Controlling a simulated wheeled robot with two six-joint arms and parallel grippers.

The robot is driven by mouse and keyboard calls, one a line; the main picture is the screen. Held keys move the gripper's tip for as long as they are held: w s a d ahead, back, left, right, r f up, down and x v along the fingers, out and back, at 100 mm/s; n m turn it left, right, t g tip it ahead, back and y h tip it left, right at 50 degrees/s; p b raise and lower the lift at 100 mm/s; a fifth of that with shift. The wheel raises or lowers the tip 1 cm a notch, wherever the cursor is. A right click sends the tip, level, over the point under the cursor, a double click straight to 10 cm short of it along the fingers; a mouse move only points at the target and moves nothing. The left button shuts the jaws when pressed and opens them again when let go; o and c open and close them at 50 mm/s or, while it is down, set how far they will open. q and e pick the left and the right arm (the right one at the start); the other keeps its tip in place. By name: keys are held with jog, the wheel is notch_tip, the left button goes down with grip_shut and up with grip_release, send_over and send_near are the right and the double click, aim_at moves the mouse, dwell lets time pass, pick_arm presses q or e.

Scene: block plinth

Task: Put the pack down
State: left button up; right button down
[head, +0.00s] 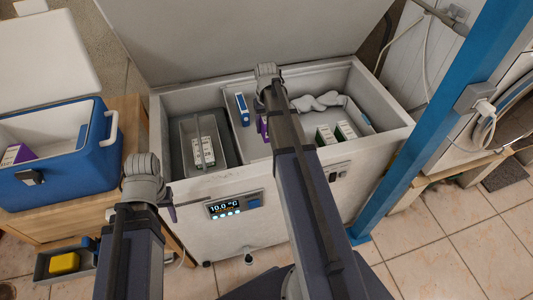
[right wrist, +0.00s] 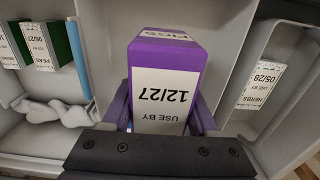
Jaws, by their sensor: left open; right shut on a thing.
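A purple pack (right wrist: 165,55) with a white label reading "USE BY 12/27" is held between the jaws of my right gripper (right wrist: 160,112). In the head view a sliver of the purple pack (head: 263,129) shows beside my right arm, over the inside of the open chest freezer (head: 225,185); the arm hides the rest. I cannot tell whether the pack touches the freezer floor. My left gripper (head: 169,207) is open, partly hidden by its own wrist, in front of the freezer's left front corner.
Green packs (head: 326,135) and a pale lumpy thing (head: 318,101) lie right of my arm. A blue-white pack (head: 242,109) stands left. A basket (head: 187,130) holds white-topped packs (head: 203,152). A blue cooler (head: 65,182) and a blue post (head: 430,135) flank the freezer.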

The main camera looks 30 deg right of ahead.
jog(key=b, duration=0.6)
send_over(267, 149)
jog(key=shift+a+f, duration=0.1)
jog(key=shift+f, duration=3.05)
jog(key=shift+f+b, duration=0.1)
jog(key=shift+b, duration=0.2)
notch_tip(267, 149, down, 3)
jog(key=b, duration=0.3)
jog(key=shift+f, duration=0.2)
jog(key=shift+f+b, duration=0.25)
jog(key=shift+b, duration=0.15)
jog(key=shift+c, duration=0.8)
grip_release()
jog(key=shift+r, duration=0.1)
